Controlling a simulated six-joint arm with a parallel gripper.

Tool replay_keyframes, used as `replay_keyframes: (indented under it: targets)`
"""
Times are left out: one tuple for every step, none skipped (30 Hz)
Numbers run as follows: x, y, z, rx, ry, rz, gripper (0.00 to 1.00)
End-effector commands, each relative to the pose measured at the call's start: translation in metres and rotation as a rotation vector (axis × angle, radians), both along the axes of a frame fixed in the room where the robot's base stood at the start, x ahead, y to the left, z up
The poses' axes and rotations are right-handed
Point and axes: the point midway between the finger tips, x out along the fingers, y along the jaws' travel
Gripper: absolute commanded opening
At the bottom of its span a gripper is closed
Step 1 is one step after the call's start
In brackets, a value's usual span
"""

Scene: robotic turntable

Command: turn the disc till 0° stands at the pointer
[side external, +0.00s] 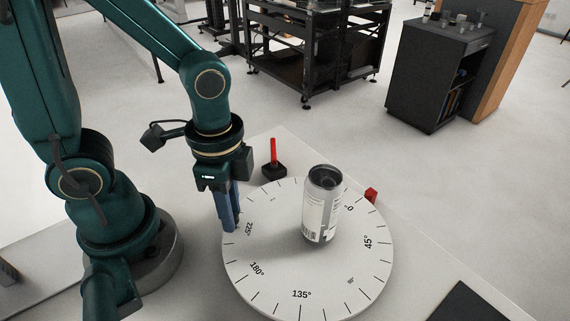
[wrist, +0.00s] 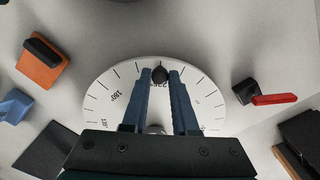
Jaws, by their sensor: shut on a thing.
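The white disc (side external: 278,284) has degree marks round its rim and also shows in the wrist view (wrist: 103,92). A silver can with a white label (side external: 321,205) stands upright on the disc. My gripper (side external: 232,222) is down at the disc's left rim near 225°. In the wrist view its blue fingers are shut on a black knob (wrist: 159,74).
A black base with a red lever (side external: 273,161) stands behind the disc. A dark flat mat (side external: 467,303) lies at the lower right. The wrist view shows an orange block with a black handle (wrist: 42,64) and a blue object (wrist: 14,106) at the left.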

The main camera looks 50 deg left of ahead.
Motion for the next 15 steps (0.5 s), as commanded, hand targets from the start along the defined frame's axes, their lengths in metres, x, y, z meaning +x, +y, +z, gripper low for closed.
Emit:
replay_keyframes:
  targets:
    - [0.0017, -0.0007, 0.0006, -0.002, -0.006, 0.001, 0.0]
    - [0.0017, -0.0007, 0.0006, -0.002, -0.006, 0.001, 0.0]
    - [0.0018, -0.0008, 0.0006, -0.002, -0.006, 0.001, 0.0]
    - [0.0018, -0.0008, 0.0006, -0.002, -0.006, 0.001, 0.0]
    - [0.0018, -0.0008, 0.0006, -0.003, -0.007, 0.001, 0.0]
    - [0.0018, -0.0008, 0.0006, -0.003, -0.007, 0.002, 0.0]
    - [0.0018, -0.0008, 0.0006, -0.003, -0.007, 0.002, 0.0]
    - [0.0018, -0.0008, 0.0006, -0.003, -0.007, 0.002, 0.38]
    - [0.0017, -0.0007, 0.0006, -0.002, -0.006, 0.002, 0.54]
    - [0.0016, -0.0007, 0.0005, -0.003, -0.006, 0.002, 0.56]
    - [0.0014, -0.0007, 0.0005, -0.002, -0.005, 0.002, 0.56]
    - [0.0013, -0.0006, 0.0004, -0.002, -0.005, 0.002, 0.56]
    - [0.0011, -0.0006, 0.0004, -0.001, -0.004, 0.002, 0.56]
    - [0.0011, -0.0005, 0.0003, -0.001, -0.004, 0.002, 0.56]
    - [0.0008, -0.0004, 0.0003, -0.001, -0.003, 0.002, 0.56]
